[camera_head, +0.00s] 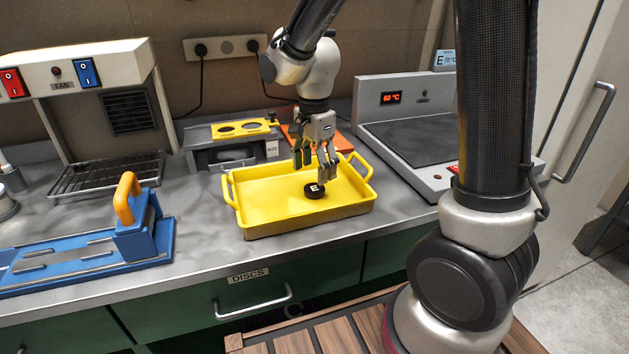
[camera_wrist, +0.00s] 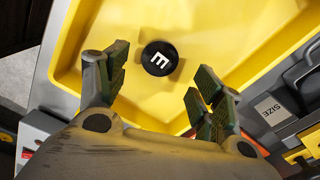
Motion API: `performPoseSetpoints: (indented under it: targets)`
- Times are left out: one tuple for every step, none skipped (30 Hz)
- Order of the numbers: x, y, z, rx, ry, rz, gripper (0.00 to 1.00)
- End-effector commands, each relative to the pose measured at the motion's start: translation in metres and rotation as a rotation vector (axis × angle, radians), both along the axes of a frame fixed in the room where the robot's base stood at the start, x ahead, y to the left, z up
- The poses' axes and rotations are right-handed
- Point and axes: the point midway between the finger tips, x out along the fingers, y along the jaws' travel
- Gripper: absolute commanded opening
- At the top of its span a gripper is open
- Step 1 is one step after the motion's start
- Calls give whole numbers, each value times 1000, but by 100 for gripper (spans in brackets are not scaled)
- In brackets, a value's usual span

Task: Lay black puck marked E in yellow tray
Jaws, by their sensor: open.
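The black puck marked E (camera_head: 314,191) lies flat on the floor of the yellow tray (camera_head: 257,228), right of the tray's middle. My gripper (camera_head: 318,172) is open and empty above the tray, a little above the puck. In the wrist view, the puck (camera_wrist: 160,58) shows its white E, with the two fingers of my gripper (camera_wrist: 158,95) apart on either side in the picture and not touching it. The tray's yellow floor (camera_wrist: 225,40) surrounds the puck there.
A hotplate reading 60 °C (camera_head: 405,140) stands right of the tray. A grey gauge block with a yellow plate (camera_head: 235,128) is behind it. A blue press with an orange handle (camera_head: 140,225) and a fan unit with a wire rack (camera_head: 105,175) stand left.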

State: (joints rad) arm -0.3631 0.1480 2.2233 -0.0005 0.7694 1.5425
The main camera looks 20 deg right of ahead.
Motion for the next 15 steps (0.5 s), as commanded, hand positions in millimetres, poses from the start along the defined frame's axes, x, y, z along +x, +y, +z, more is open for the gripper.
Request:
performPoseSetpoints:
  targets:
    - [1, 0, 13, 2, -5, 0, 67]
    - [1, 0, 20, 2, -6, 0, 67]
    - [1, 0, 29, 2, -5, 0, 67]
    - [1, 0, 35, 2, -4, 0, 67]
    - [1, 0, 41, 2, -4, 0, 67]
    - [0, 0, 48, 2, -4, 0, 67]
    - [0, 0, 53, 2, -4, 0, 67]
    - [0, 0, 57, 1, -2, 0, 67]
    - [0, 0, 62, 1, -2, 0, 67]
    - [0, 0, 65, 1, -2, 0, 67]
    - [0, 0, 67, 0, -1, 0, 67]
    - [0, 0, 69, 0, -1, 0, 67]
    - [0, 0, 71, 0, -1, 0, 67]
    - [0, 0, 72, 0, 0, 0, 67]
    - [0, 0, 72, 0, 0, 0, 67]
